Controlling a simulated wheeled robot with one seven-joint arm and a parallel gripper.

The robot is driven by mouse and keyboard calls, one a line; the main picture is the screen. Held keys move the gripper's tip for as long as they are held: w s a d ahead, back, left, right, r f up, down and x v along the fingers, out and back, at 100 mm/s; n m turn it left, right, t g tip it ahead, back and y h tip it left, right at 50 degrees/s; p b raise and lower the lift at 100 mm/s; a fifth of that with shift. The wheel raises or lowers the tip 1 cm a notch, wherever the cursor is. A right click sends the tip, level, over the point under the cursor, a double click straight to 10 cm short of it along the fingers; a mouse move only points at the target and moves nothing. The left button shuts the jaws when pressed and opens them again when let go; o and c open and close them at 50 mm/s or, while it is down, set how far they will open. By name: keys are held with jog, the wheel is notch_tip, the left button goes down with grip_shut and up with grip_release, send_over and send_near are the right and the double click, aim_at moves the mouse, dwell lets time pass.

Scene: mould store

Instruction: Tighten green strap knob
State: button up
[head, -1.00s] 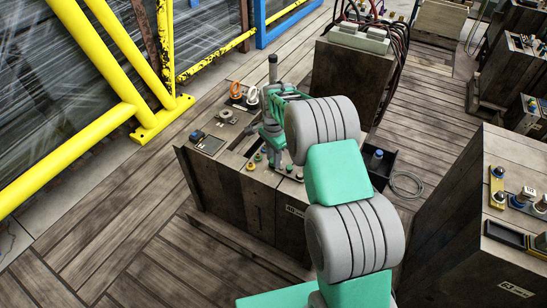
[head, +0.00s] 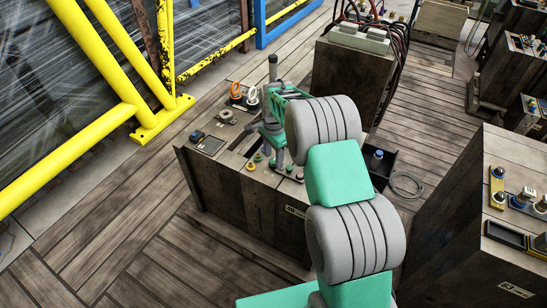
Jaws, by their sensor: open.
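A small green knob (head: 258,157) stands on top of the dark wooden block, beside a yellow knob (head: 250,166). Other small knobs (head: 272,162) sit just to the right in the same row. I cannot tell which of these belongs to a strap. My gripper (head: 277,157) is open, in teal and grey, low over the block top, close to the right of the green knob. My arm hides part of it, and I cannot tell whether it touches anything.
Orange and white rings (head: 236,92) and a round metal part (head: 226,115) lie further back on the block. A dark tray (head: 379,165) with a blue-topped piece hangs at its right side. A yellow frame (head: 160,120) stands left. Another block (head: 480,220) stands right.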

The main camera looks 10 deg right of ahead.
aim_at(274, 160)
notch_tip(274, 160, up, 7)
jog(key=shift+r, duration=0.1)
dwell(0.3)
jog(key=s+r+n+t+p, duration=0.2)
jog(key=s+r+n+p, duration=0.45)
jog(key=s+r, duration=0.85)
jog(key=s+a+r+n+t+p, duration=0.1)
jog(key=s+r+n+p, duration=0.1)
jog(key=s+r+n, duration=0.2)
jog(key=s+n, duration=0.3)
jog(key=s, duration=0.5)
jog(key=shift+s+a+p, duration=0.15)
jog(key=shift+s+p, duration=0.15)
jog(key=shift+s, duration=0.1)
